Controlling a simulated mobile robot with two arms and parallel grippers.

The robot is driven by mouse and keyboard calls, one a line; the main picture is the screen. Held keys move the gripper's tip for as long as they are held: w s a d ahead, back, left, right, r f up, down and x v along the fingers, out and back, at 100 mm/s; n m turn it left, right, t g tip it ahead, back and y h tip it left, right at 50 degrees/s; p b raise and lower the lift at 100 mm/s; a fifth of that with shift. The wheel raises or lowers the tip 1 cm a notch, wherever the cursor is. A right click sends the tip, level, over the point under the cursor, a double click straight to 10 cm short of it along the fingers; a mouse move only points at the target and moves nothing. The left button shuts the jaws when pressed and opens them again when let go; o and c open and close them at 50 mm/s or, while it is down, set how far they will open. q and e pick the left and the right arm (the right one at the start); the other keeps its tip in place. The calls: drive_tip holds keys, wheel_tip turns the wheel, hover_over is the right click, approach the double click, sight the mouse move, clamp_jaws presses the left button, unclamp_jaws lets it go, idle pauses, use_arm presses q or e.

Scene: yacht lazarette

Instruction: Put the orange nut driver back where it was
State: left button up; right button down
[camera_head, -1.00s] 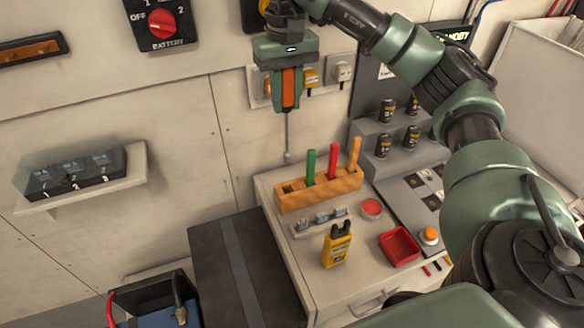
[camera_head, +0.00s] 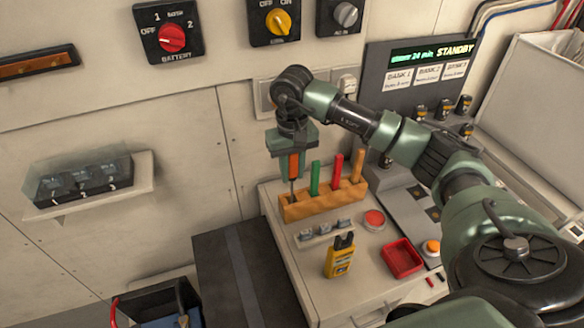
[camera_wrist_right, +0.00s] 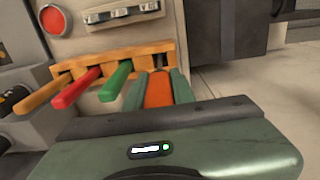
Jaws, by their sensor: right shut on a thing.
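The orange nut driver (camera_head: 293,166) is upright in my right gripper (camera_head: 292,172), which is shut on its handle. Its thin shaft points down at the left end of the wooden rack (camera_head: 322,207), where the free hole is. I cannot tell how deep the tip sits in the hole. The right wrist view shows the orange handle (camera_wrist_right: 158,90) between the two fingers (camera_wrist_right: 157,92), in front of the rack (camera_wrist_right: 88,68). My left gripper is not in view.
Green (camera_head: 315,178), red (camera_head: 337,172) and light orange (camera_head: 357,165) handles stand in the rack, right of my gripper. A yellow meter (camera_head: 340,258), a red tray (camera_head: 402,258) and a red button (camera_head: 374,219) are in front. The wall is close behind.

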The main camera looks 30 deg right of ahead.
drive_tip(key=shift+f, duration=0.1)
drive_tip(key=shift+f, duration=0.1)
drive_tip(key=c, duration=1.6)
unclamp_jaws()
drive_tip(key=shift+f, duration=0.1)
drive_tip(key=o, duration=0.4)
